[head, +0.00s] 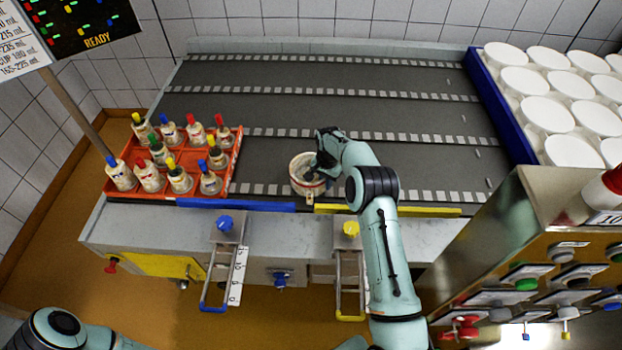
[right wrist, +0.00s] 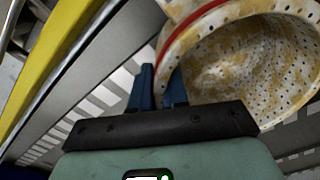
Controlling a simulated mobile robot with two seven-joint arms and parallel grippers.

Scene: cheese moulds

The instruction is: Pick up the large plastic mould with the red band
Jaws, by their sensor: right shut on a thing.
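The large plastic mould with the red band (head: 303,174) is near the front edge of the dark conveyor in the head view. In the right wrist view the mould (right wrist: 245,60) is an open, perforated, cream cup with brown stains and a red band below its rim. My right gripper (head: 318,172) is at the mould's right side. In the right wrist view its blue fingers (right wrist: 158,88) are close together on the mould's wall at the rim. My left arm (head: 70,330) shows at the bottom left; its gripper is out of view.
An orange tray (head: 232,165) of bottles with coloured caps stands left of the mould. A blue-walled crate (head: 500,105) of white round moulds is at the right. A blue bar (head: 240,205) and a yellow bar (head: 420,211) line the front edge. The conveyor behind is clear.

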